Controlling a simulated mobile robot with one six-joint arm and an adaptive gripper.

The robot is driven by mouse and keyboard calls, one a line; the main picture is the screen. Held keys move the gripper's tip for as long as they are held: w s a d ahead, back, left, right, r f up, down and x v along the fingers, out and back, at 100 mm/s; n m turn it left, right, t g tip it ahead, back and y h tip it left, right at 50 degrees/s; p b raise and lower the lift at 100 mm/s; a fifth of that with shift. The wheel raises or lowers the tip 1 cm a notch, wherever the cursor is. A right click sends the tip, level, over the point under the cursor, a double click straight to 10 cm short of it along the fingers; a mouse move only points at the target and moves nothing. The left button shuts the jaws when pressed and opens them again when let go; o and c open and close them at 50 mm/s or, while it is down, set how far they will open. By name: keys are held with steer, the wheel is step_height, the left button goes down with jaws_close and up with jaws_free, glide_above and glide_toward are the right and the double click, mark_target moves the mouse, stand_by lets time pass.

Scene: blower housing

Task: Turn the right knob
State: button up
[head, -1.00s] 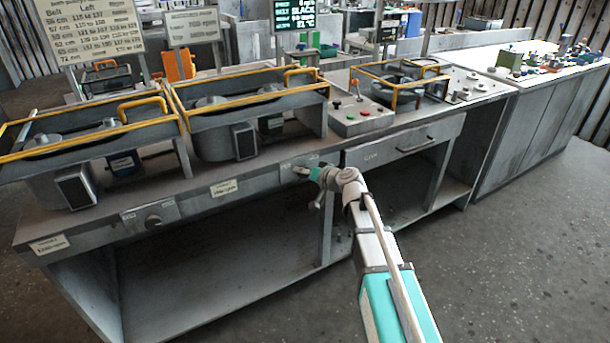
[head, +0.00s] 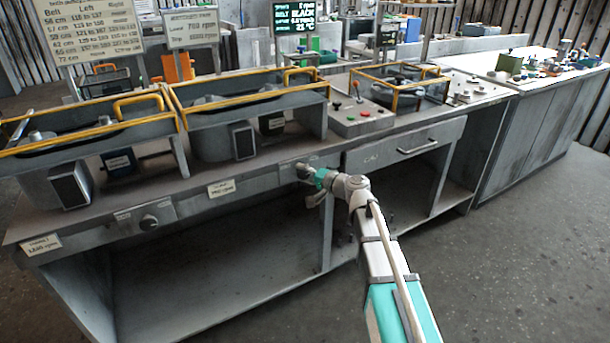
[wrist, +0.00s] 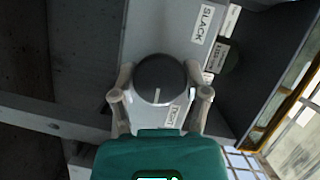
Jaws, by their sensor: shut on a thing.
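The right knob (wrist: 160,72) is dark and round with a white pointer line. In the wrist view it sits between the two fingers of my gripper (wrist: 160,94), and its line points down in the picture, towards the palm. My gripper is shut on this knob. In the head view my gripper (head: 303,171) is at the bench's front panel, and it hides most of the knob. A label reading SLACK (wrist: 202,24) is beyond the knob, and a partly hidden label (wrist: 175,116) is nearer the palm.
A second dark knob (head: 149,222) is on the front panel further left. Yellow-railed housings (head: 245,110) and a control box with buttons (head: 362,114) stand on the bench top (head: 75,228). A drawer (head: 405,148) is right of my gripper. A lit screen (head: 295,17) stands behind.

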steer(key=shift+w, duration=0.15)
steer(key=o, duration=1.2)
steer(key=shift+c, duration=0.2)
